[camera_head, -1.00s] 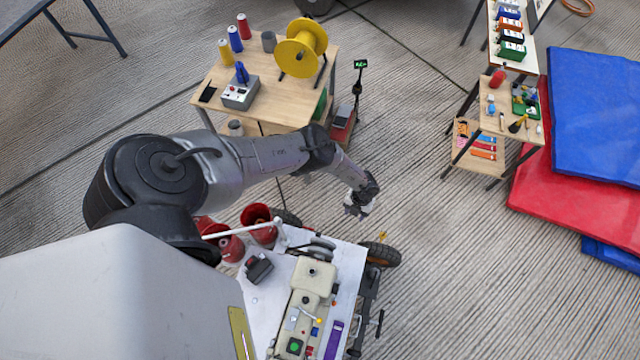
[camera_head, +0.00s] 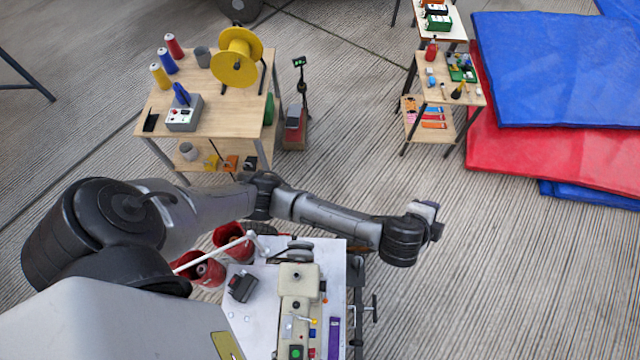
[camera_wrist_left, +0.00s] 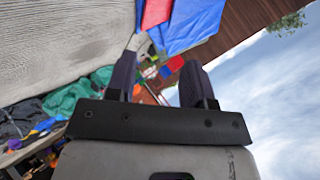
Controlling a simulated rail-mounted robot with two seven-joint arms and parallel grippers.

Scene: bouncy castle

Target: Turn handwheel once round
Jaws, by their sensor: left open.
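A cream machine (camera_head: 297,285) stands on a white-topped cart in the head view. A grey wheel (camera_head: 298,250) sits at its far end and looks like the handwheel. My left arm reaches across above the cart, and its wrist end (camera_head: 425,212) is to the right of and beyond the wheel, apart from it. The fingers are hard to make out there. In the left wrist view my left gripper (camera_wrist_left: 158,75) is open, with its two dark fingers apart and nothing between them. The wheel is not seen in that view. My right gripper is not in view.
The white cart top (camera_head: 255,320) carries a small dark box (camera_head: 241,287). Red buckets (camera_head: 205,270) stand beside it. A wooden table (camera_head: 215,105) with a yellow spool (camera_head: 237,57) is beyond. Blue and red mats (camera_head: 560,70) lie at right.

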